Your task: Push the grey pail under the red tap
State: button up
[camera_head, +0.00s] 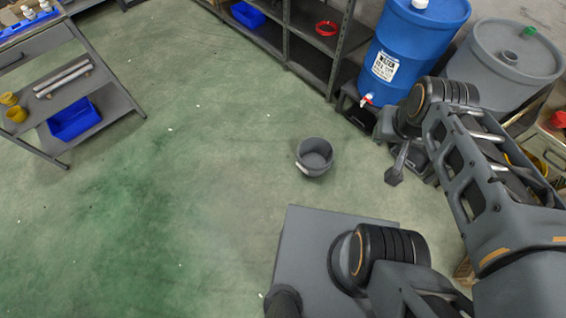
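The grey pail (314,157) stands upright on the green floor near the middle of the view. Its inside looks empty. The red tap (366,98) sits low on the front of the blue barrel (414,48), up and to the right of the pail. There is open floor between pail and tap. My gripper (399,172) points down in front of the barrels, to the right of the pail and apart from it. My arm partly hides it, and its finger opening is not clear.
The blue barrel rests on a dark low stand (349,104). A grey barrel (503,65) stands beside it. Dark shelving (292,45) stands at the back. A grey cart (112,104) with a blue bin (74,120) is at left. The middle and left floor is clear.

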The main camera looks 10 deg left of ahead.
aim_at(315, 154)
jog(key=z, duration=0.4)
jog(key=i, duration=0.85)
jog(key=u, duration=3.4)
